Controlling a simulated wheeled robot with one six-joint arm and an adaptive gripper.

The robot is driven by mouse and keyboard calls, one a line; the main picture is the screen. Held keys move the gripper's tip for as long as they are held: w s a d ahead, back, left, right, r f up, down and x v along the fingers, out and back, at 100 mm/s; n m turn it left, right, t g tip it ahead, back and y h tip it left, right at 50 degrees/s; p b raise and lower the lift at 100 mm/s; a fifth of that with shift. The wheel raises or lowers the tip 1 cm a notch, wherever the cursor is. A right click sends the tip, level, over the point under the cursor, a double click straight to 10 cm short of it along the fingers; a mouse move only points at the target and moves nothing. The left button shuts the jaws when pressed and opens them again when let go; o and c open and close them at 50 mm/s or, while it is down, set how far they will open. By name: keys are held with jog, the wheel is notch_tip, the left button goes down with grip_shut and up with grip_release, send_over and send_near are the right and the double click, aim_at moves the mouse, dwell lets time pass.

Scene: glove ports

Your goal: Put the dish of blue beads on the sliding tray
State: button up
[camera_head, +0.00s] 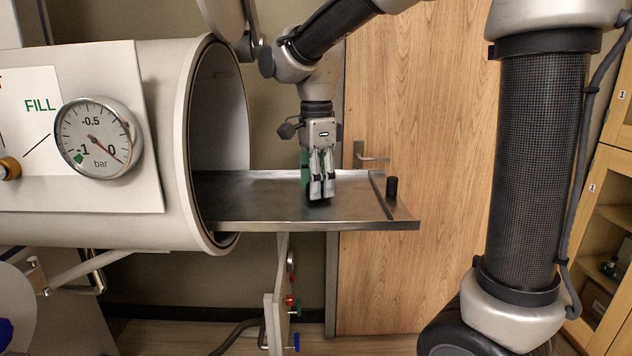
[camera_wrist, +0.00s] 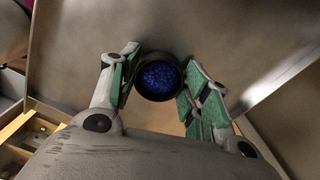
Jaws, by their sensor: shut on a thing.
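The sliding tray (camera_head: 255,197) is a flat metal sheet with a low rim, pulled out to the right from the round chamber opening. My gripper (camera_head: 321,195) points down over the tray's right half, its fingertips low and close to the tray surface. In the wrist view, the dark round dish (camera_wrist: 143,92) of blue beads (camera_wrist: 160,77) sits between the green-padded fingers, which are shut on it. It looks level, with beads inside. The bare metal tray shows behind it. The fingers mostly hide the dish in the head view, so I cannot tell whether it touches the tray.
The white chamber (camera_head: 170,215) with a pressure gauge (camera_head: 97,138) stands at left. A black knob (camera_head: 392,187) rises at the tray's right end. Valves with red and blue handles hang below. A wooden door (camera_head: 430,110) is behind. Bare tray lies left of my gripper.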

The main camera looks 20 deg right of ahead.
jog(key=shift+f, duration=0.2)
jog(key=o, duration=0.8)
notch_tip(320, 180, up, 12)
jog(key=shift+r, duration=0.2)
dwell(0.4)
